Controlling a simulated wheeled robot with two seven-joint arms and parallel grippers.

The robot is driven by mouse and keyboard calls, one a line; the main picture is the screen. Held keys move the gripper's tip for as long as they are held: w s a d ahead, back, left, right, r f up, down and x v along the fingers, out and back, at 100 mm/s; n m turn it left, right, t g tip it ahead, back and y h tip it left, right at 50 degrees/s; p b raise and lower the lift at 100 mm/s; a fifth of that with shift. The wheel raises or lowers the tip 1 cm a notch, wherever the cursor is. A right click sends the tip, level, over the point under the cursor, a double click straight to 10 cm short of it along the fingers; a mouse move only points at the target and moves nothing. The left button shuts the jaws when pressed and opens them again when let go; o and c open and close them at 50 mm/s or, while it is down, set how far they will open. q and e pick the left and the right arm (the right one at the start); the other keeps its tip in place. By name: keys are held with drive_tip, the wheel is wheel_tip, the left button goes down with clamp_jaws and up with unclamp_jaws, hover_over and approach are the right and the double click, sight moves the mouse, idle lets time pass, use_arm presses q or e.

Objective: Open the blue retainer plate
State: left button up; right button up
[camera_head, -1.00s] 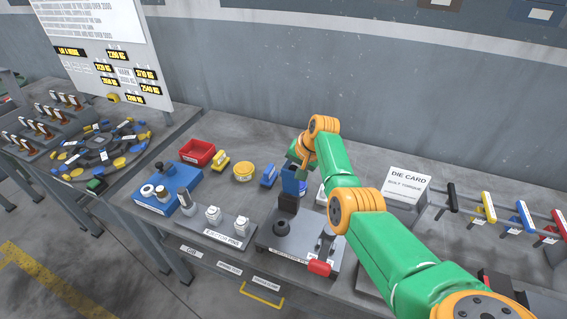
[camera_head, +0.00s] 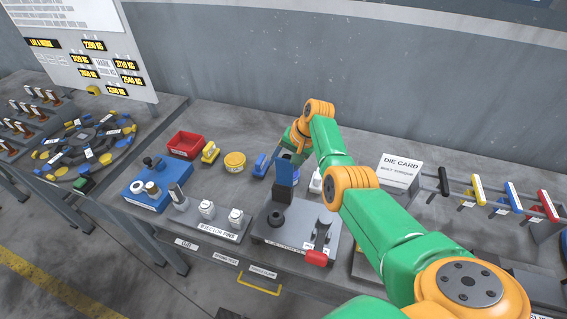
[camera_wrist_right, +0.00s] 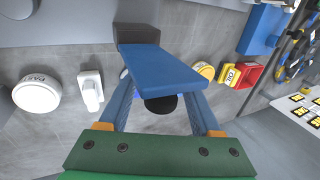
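The blue retainer plate (camera_head: 285,173) stands upright on a dark block on the grey fixture base (camera_head: 262,232). In the right wrist view the plate (camera_wrist_right: 165,68) crosses the picture between my fingers, with the dark block (camera_wrist_right: 138,33) at its far end and a black round knob (camera_wrist_right: 160,104) below it. My right gripper (camera_head: 290,155) is at the back of the plate, near its upper end. Its two blue fingers are spread apart; their tips are hidden by the plate, so I cannot tell whether they touch it. My left gripper is not in view.
A red-handled toggle clamp (camera_head: 316,257) is at the fixture's front right. Ejector pins (camera_head: 207,209), a blue block (camera_head: 150,190) and a red bin (camera_head: 186,145) are left. The die card (camera_head: 398,170) and coloured handles stand right. The wall is behind.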

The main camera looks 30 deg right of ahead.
sight(289, 156)
drive_tip(key=shift+r, duration=0.3)
drive_tip(key=v, duration=0.6)
drive_tip(key=shift+r, duration=0.25)
drive_tip(key=shift+s+d, duration=0.1)
drive_tip(key=shift+d, duration=0.1)
